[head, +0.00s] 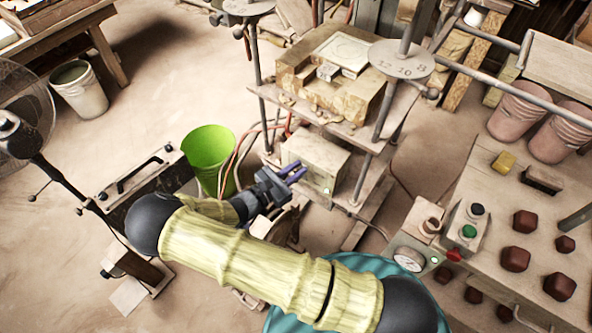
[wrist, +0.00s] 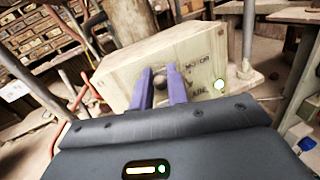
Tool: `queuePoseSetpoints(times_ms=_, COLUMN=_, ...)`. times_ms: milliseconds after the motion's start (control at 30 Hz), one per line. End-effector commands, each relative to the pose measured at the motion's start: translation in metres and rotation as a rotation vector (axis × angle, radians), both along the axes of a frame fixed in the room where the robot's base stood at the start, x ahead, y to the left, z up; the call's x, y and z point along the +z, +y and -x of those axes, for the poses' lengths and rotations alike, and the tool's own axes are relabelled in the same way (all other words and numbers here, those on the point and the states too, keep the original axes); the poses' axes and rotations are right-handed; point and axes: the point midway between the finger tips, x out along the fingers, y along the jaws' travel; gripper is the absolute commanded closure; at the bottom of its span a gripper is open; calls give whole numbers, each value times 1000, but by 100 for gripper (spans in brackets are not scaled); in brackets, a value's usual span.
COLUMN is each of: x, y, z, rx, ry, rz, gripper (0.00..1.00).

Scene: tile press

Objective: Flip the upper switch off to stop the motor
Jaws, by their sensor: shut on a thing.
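The motor box (head: 322,160) is a pale cream box on the press's lower level. In the wrist view the box (wrist: 125,75) has faint lettering that seems to read MOTOR. A dark round switch knob (wrist: 159,78) shows between my purple fingertips. My gripper (head: 293,173) reaches the front of the box. In the wrist view my gripper (wrist: 160,72) is shut on the knob, one finger on each side. My fingers hide the lower part of the face, so a second switch cannot be made out.
The press posts (head: 375,130) and plate (head: 330,120) stand around and above the box. A green bucket (head: 209,150) stands to its left, with red hoses (head: 240,150) between. A bench (head: 480,200) with a button box and dark red blocks stands at right.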

Motion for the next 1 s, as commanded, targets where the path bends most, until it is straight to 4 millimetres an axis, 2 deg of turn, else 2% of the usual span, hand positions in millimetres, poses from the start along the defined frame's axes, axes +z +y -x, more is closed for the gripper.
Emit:
queuePoseSetpoints(times_ms=600, x=-21, y=2, z=2, rx=2, ry=-307, rz=244, gripper=100)
queuePoseSetpoints(times_ms=1000, x=-23, y=2, z=2, rx=0, ry=-453, rz=356, gripper=100)
